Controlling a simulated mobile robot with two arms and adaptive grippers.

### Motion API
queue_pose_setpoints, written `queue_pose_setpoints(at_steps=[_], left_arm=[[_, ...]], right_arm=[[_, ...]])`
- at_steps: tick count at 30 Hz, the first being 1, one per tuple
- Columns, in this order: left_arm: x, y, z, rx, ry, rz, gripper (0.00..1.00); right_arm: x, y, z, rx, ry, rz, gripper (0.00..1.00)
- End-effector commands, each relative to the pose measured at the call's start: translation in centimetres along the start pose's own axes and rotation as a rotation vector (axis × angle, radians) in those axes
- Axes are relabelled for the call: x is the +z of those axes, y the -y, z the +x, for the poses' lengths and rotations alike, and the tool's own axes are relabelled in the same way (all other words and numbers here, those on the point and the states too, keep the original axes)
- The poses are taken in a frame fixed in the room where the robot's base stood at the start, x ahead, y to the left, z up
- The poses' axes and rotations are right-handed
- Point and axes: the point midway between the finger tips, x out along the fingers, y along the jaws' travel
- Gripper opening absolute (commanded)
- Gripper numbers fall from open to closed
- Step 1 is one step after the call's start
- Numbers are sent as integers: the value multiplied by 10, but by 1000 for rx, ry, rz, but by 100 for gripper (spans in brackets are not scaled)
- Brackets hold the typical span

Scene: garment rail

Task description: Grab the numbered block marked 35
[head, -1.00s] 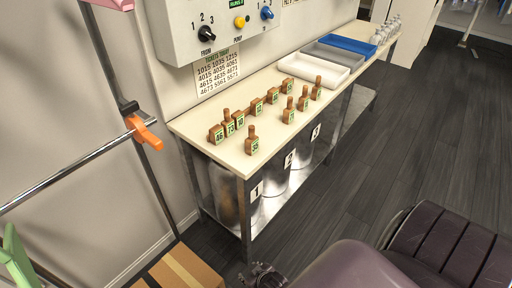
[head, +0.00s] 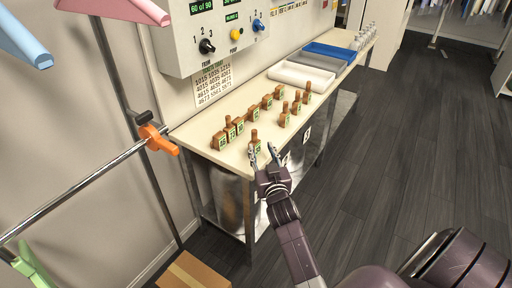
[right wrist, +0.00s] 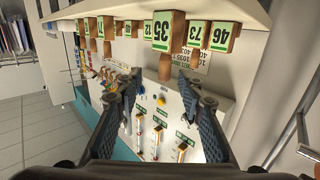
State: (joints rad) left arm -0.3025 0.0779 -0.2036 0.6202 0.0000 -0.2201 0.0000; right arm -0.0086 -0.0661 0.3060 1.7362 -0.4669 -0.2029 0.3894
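The wooden block marked 35 (head: 255,145) stands upright near the front edge of the cream tabletop (head: 205,128), its peg up in the head view. In the right wrist view, which is upside down, its green-and-white 35 label (right wrist: 161,32) faces the camera at top centre. My right gripper (head: 263,151) is at the table's front edge, close to the block and partly overlapping it in the head view. In the right wrist view the gripper's (right wrist: 165,105) fingers are spread wide with nothing between them; the block appears beyond the tips. My left gripper is not in view.
Trays (head: 303,76) sit farther along the table. A control box (head: 215,38) is on the wall. A metal rail (head: 75,192) with an orange clamp (head: 158,139) is at left.

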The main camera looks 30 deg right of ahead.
Motion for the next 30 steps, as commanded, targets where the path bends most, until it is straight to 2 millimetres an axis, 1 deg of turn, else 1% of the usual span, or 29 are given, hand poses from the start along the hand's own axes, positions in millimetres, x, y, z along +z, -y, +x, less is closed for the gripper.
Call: queue_pose_setpoints(at_steps=[3,6,14,20,24,30], left_arm=[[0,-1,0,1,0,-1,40],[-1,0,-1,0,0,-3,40],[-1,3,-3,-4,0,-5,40],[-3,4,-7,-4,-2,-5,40],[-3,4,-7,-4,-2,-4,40],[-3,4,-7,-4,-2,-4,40]], right_arm=[[-11,0,8,-1,-43,13,36],[-14,0,16,-2,-53,15,36],[-14,2,40,-2,-51,14,36],[-14,8,65,-2,-51,14,36],[-14,6,80,-1,-50,13,36],[-13,7,86,-2,-50,13,36]])
